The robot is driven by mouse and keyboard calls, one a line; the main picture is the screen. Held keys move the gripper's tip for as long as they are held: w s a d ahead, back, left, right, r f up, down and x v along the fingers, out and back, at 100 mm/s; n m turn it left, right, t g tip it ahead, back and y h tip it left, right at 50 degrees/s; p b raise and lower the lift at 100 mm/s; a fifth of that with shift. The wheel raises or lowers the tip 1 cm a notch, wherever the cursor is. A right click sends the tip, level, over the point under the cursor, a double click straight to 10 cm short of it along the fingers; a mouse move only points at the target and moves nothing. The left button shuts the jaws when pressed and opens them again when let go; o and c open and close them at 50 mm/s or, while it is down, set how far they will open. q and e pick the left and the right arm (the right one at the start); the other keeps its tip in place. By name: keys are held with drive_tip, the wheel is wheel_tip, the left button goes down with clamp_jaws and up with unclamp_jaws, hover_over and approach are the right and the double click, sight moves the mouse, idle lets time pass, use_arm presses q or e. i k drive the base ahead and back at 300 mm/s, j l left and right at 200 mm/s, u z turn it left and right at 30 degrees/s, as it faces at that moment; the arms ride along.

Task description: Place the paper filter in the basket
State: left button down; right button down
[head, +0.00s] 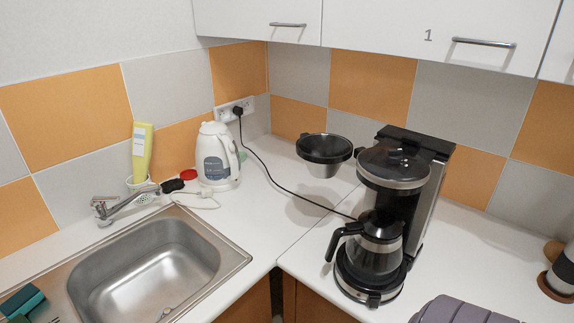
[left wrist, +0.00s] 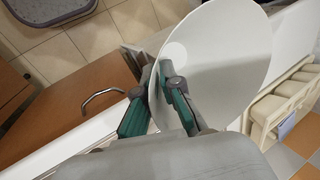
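The paper filter (left wrist: 225,65) is a large white rounded sheet in the left wrist view. My left gripper (left wrist: 154,72) is shut on its edge, with the sheet extending up and right from the fingers. Neither the left gripper nor the filter shows in the head view. My right gripper is not in view.
A glass carafe (head: 375,247) stands in the coffee maker. A white kettle (head: 217,158) is near the back wall, left of the basket. A black cord (head: 285,190) crosses the counter. The sink (head: 150,270) is at left, and white cabinets (head: 420,35) hang above.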

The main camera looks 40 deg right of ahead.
sight(320, 170)
drive_tip(key=i+j+z, duration=0.15)
drive_tip(key=z, duration=0.25)
drive_tip(key=i+j+z, duration=0.2)
drive_tip(key=z, duration=0.15)
drive_tip(key=i+j+z, duration=0.15)
drive_tip(key=z, duration=0.25)
drive_tip(key=j, duration=0.1)
